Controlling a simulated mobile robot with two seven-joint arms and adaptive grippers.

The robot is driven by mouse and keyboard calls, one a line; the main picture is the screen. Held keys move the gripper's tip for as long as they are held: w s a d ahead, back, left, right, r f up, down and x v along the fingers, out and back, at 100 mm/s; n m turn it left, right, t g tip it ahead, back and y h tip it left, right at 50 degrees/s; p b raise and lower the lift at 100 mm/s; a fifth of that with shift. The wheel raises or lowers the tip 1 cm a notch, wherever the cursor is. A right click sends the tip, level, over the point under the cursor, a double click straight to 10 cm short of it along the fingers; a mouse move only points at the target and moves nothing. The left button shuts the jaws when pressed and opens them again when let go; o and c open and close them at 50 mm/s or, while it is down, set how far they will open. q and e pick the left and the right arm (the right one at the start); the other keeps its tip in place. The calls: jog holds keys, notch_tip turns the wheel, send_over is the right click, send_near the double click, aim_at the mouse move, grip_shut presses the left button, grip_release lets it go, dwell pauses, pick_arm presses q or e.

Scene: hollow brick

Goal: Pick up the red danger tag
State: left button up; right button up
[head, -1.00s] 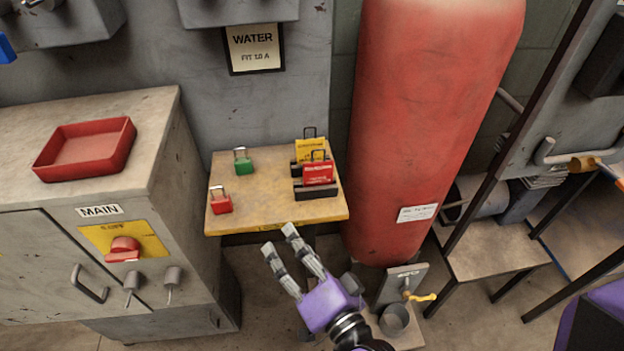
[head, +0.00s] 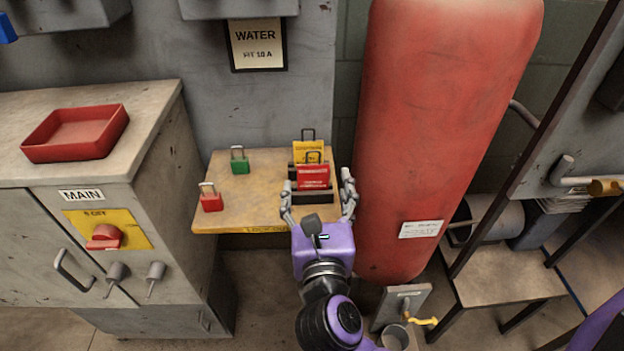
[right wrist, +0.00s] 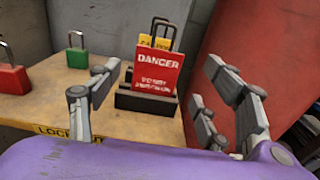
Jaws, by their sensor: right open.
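The red danger tag (head: 312,176) stands upright in a dark holder on the small wooden table, with a yellow tag (head: 308,151) behind it. In the right wrist view the red tag (right wrist: 157,73) reads "DANGER" and has a dark loop at its top. My right gripper (head: 318,186) is open at the table's front edge, its fingers on either side of the red tag in the head view. In the right wrist view its fingers (right wrist: 165,90) are spread wide, with the tag beyond and between them, apparently untouched. My left gripper is not in view.
A red padlock (head: 211,201) and a green padlock (head: 240,163) stand on the left of the table (head: 262,212). A big red cylinder (head: 440,140) rises close on the right. A grey cabinet (head: 150,190) with a red tray (head: 76,136) stands at left.

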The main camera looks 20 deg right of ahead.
aim_at(313, 175)
jog(key=x, duration=0.4)
jog(key=shift+w+a+f+p, duration=0.1)
jog(key=shift+w+f+p, duration=0.1)
jog(key=shift+w+p, duration=0.2)
jog(key=shift+w, duration=0.3)
jog(key=shift+c, duration=0.4)
jog(key=c, duration=1.1)
jog(key=shift+o, duration=0.2)
